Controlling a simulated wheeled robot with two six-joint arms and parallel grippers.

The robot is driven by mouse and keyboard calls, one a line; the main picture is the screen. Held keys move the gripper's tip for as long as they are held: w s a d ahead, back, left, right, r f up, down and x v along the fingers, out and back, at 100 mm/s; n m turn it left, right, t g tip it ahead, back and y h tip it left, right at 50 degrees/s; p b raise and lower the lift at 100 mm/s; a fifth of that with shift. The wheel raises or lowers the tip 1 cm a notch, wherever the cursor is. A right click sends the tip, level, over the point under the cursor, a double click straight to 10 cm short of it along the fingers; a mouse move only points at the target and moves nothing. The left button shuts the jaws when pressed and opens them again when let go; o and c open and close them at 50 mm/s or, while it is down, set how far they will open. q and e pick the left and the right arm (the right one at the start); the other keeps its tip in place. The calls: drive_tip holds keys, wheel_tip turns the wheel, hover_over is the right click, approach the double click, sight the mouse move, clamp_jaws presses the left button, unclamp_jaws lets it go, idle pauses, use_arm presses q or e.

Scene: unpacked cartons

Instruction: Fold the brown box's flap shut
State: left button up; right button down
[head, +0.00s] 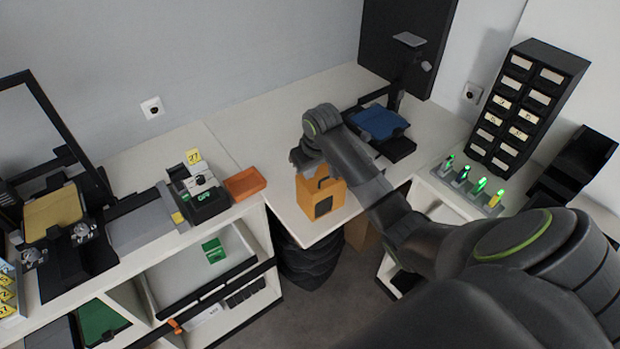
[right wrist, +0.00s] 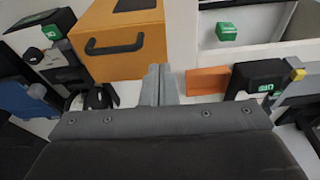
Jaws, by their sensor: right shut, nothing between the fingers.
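An orange-brown box (head: 333,190) stands on the white table near its front corner, with a dark handle on top and a dark square on its side. The box also shows in the right wrist view (right wrist: 113,58), beyond the fingers and to their left. I cannot make out a raised flap on it. My right gripper (head: 300,160) is just behind and left of the box in the head view, partly hidden by its own arm. In the right wrist view its fingers (right wrist: 160,82) are together and empty. My left gripper is not in view.
An orange tray (head: 245,183) lies left of the box. A brown surface (head: 360,232) shows below the table edge, mostly hidden. A blue-topped device (head: 378,122) stands at the back right. Black drawers (head: 525,105) stand at the right. White tabletop is free behind the box.

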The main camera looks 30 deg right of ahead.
drive_tip(key=w+v, duration=0.2)
drive_tip(key=v, duration=0.5)
drive_tip(key=shift+s+r, duration=0.15)
drive_tip(key=shift+r, duration=0.4)
